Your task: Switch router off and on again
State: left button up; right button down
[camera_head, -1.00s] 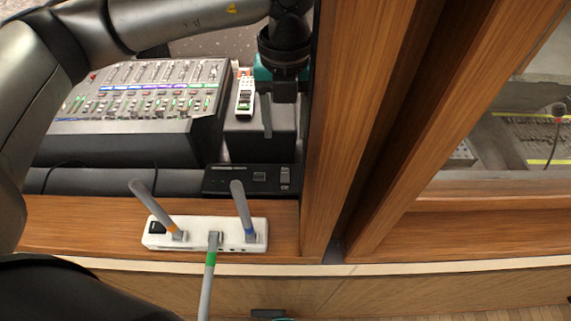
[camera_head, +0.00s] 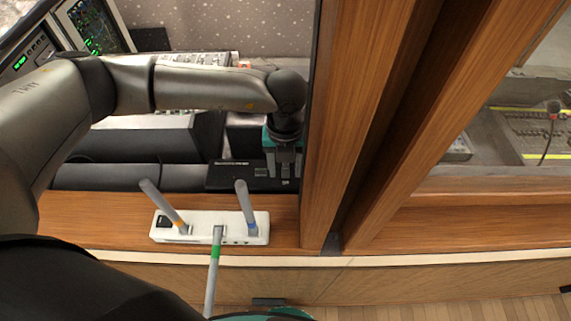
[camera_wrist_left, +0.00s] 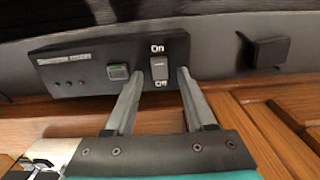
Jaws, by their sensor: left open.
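I cannot tell which way the rocker is set. My left gripper (camera_head: 284,172) is open and empty at the box's right end, its fingers (camera_wrist_left: 160,77) on either side of the rocker.
A thick wooden post (camera_head: 345,110) rises just right of my left gripper. A mixing console (camera_head: 195,60) is partly hidden behind my arm. A black block (camera_wrist_left: 268,51) sits right of the box in the left wrist view.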

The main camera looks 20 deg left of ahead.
pick_arm(q)
jog(key=shift+c, duration=0.2)
grip_shut()
dwell(0.3)
jog(key=shift+w+a+f+g+h+b, duration=0.1)
jog(key=shift+w+g+h+b, duration=0.25)
jog(key=shift+g+b, duration=0.65)
jog(key=shift+g, duration=0.4)
jog(key=shift+r, duration=0.2)
jog(key=shift+o, duration=0.2)
grip_release()
